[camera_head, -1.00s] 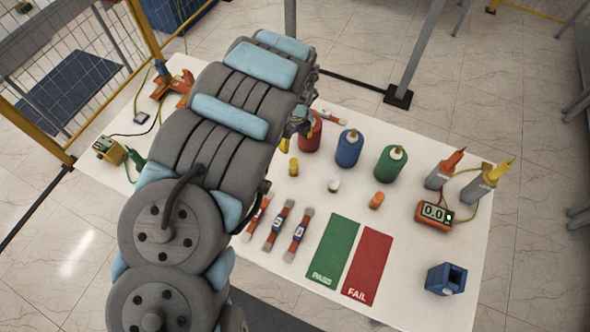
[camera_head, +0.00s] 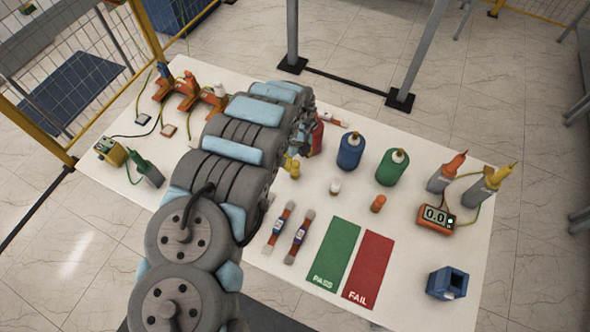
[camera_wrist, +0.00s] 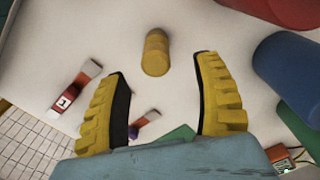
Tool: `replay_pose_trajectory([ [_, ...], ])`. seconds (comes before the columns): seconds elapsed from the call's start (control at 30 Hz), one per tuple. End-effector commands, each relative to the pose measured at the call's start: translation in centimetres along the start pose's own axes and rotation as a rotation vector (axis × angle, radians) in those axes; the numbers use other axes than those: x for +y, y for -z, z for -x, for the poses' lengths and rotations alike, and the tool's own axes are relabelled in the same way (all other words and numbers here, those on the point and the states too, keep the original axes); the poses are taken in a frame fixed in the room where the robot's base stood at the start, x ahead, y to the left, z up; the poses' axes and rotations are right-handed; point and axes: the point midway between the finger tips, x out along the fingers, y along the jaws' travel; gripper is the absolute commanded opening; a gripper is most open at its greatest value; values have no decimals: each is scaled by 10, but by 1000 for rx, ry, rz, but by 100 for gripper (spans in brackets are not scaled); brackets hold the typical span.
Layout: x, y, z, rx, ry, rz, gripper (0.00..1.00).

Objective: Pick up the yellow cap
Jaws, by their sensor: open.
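The yellow cap (camera_wrist: 156,52) stands on the white table in the wrist view, just beyond and roughly between my fingertips. My gripper (camera_wrist: 162,66) is open and empty, with a yellow ribbed finger on either side of the view. Neither finger is seen touching the cap. In the head view the yellow cap (camera_head: 293,170) shows just right of my arm's end, partly hidden by it. My fingers are hard to make out there.
A white cap (camera_head: 335,187) and an orange cap (camera_head: 378,204) stand to the right. Red (camera_head: 317,137), blue (camera_head: 351,150) and green (camera_head: 393,166) bottles stand behind. Striped bars (camera_head: 299,237) and green (camera_head: 334,254) and red (camera_head: 368,269) mats lie in front.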

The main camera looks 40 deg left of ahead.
Motion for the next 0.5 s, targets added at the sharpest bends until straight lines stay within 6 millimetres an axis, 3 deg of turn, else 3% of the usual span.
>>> replay_pose_trajectory([
  [0.5, 0, 0, -21, 1, 0, -2, 67],
])
